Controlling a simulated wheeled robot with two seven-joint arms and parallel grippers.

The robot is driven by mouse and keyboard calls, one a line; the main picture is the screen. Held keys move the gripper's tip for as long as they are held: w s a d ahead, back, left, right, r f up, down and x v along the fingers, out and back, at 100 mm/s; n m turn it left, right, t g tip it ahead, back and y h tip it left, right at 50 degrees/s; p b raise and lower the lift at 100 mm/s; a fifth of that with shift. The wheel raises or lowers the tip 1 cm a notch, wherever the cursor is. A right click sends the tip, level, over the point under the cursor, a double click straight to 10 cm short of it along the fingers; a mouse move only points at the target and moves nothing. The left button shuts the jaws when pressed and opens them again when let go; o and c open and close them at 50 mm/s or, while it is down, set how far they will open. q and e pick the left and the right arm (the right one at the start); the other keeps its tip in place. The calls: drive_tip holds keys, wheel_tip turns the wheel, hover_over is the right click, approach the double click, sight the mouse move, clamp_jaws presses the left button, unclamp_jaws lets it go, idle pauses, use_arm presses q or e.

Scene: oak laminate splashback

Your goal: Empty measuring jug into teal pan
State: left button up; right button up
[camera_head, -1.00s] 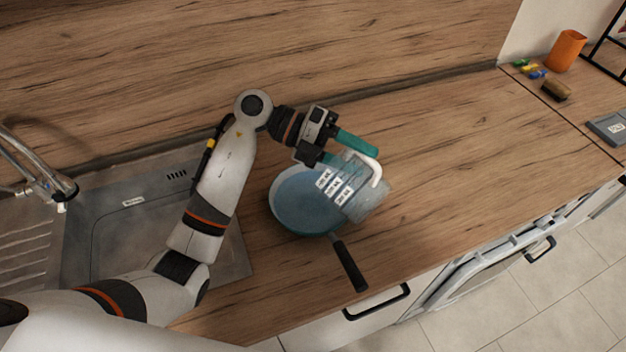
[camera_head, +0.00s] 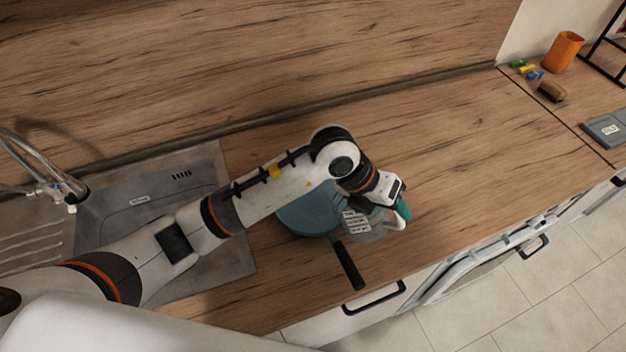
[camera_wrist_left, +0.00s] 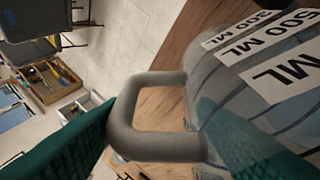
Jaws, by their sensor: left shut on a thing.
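The teal pan (camera_head: 308,216) sits on the worktop right of the sink, its black handle (camera_head: 348,265) pointing to the front edge. My left forearm covers its far side, and its inside is mostly hidden. The clear measuring jug (camera_head: 362,228), with white ML labels, is at the pan's right side, partly hidden by my wrist. My left gripper (camera_head: 402,206) is shut on its handle. In the left wrist view, the grey handle (camera_wrist_left: 152,146) lies between the teal fingers and the jug body (camera_wrist_left: 245,95) fills the right. The jug's mouth and contents cannot be made out.
The sink (camera_head: 120,225) and tap (camera_head: 50,185) are at left. At the far right are an orange cup (camera_head: 564,50), a brown brush (camera_head: 552,92), small coloured items (camera_head: 527,69) and a grey scale-like device (camera_head: 606,130). The worktop between is clear.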

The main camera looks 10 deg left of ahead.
use_arm(q)
drive_tip(key=s+d+f+t+y+b, duration=0.1)
drive_tip(key=d+f+y+b, duration=0.1)
drive_tip(key=f+b, duration=0.1)
drive_tip(key=s+d+f+m+t+y+b, duration=0.1)
drive_tip(key=d+f+y+b, duration=0.2)
drive_tip(key=f, duration=0.3)
drive_tip(key=shift+s+f+t, duration=0.15)
drive_tip(key=shift+s+t, duration=0.15)
idle(0.9)
